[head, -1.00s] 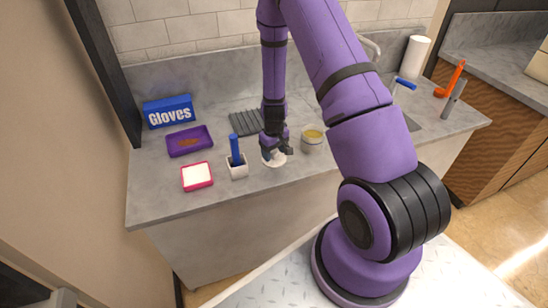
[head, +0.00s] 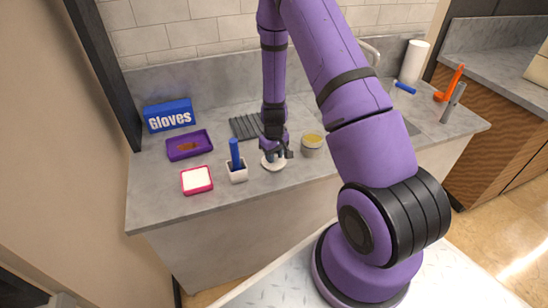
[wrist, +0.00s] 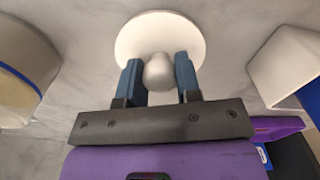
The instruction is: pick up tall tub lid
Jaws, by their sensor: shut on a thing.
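The lid is a round white disc with a rounded knob; in the head view the lid (head: 275,168) is at the counter, between the white holder and the tub. In the wrist view the lid (wrist: 160,25) lies just past my fingertips. My gripper (head: 273,157) points down at it. In the wrist view my gripper (wrist: 158,75) has its two blue-grey fingers on either side of the knob (wrist: 158,72), shut on it. I cannot tell whether the lid is clear of the counter. The open tub (head: 312,146) with yellowish contents stands just right; its side shows in the wrist view (wrist: 22,65).
A white holder (head: 237,174) with a blue-handled tool stands close left of the lid. Further left are a red-rimmed dish (head: 197,180), a purple tray (head: 189,145) and a gloves box (head: 169,115). A dark ribbed mat (head: 246,126) lies behind. Counter in front is clear.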

